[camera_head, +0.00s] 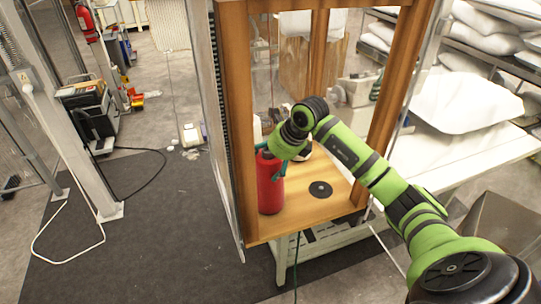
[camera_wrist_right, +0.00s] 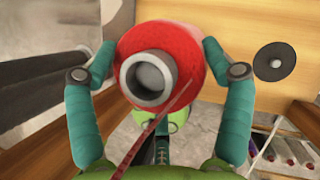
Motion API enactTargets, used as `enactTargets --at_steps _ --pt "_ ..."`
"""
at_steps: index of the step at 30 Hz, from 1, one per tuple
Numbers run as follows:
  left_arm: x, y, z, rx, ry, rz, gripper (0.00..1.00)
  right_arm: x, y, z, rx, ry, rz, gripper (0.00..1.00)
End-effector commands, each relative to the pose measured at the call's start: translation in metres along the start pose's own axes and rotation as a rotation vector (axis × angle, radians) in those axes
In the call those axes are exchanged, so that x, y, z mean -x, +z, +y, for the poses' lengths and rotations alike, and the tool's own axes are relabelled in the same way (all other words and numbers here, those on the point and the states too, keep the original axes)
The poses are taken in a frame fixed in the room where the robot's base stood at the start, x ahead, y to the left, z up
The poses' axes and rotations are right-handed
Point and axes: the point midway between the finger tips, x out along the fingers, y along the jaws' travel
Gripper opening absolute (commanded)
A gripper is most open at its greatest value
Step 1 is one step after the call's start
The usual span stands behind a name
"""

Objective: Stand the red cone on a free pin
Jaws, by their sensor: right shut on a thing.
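The red cone (camera_head: 270,188) is upright at the front left of the wooden shelf, inside the wooden frame. My right gripper (camera_head: 271,164) is shut on it near its top, with teal fingers on either side. In the right wrist view the red cone (camera_wrist_right: 188,38) sits between both fingers of the gripper (camera_wrist_right: 160,50), its grey tube end facing the camera. The cone hides whatever is under it, so I cannot tell if it touches the shelf or a pin. A dark round disc with a small centre (camera_head: 320,190) lies bare to its right. My left gripper is not in view.
A wooden post (camera_head: 237,120) stands close to the left of the cone, and another post (camera_head: 386,100) stands at the right. Pale objects behind my arm are partly hidden. White sacks (camera_head: 464,100) lie on a table at the right.

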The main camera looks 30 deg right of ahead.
Motion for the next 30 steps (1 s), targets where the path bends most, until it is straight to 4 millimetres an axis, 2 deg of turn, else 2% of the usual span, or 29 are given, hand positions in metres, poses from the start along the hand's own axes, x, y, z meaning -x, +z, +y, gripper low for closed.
enactTargets --at_steps 5,6,7,20,25,30 --pt "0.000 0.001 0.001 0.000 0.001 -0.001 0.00 0.000 0.001 -0.001 0.001 -0.002 -0.007 0.22" --pt "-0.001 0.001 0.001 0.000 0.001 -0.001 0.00 -0.002 -0.001 0.000 0.000 0.000 0.000 0.89" --pt "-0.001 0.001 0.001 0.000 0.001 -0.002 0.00 -0.002 -0.001 0.000 0.000 0.000 0.000 1.00" --pt "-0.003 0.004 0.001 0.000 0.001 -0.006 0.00 0.001 0.000 -0.001 0.001 -0.002 -0.002 1.00" --pt "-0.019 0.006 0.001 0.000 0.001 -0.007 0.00 0.021 -0.002 -0.002 0.004 -0.007 -0.004 1.00" --pt "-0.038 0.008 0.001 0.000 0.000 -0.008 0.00 0.058 -0.002 -0.002 0.003 -0.008 -0.007 1.00"
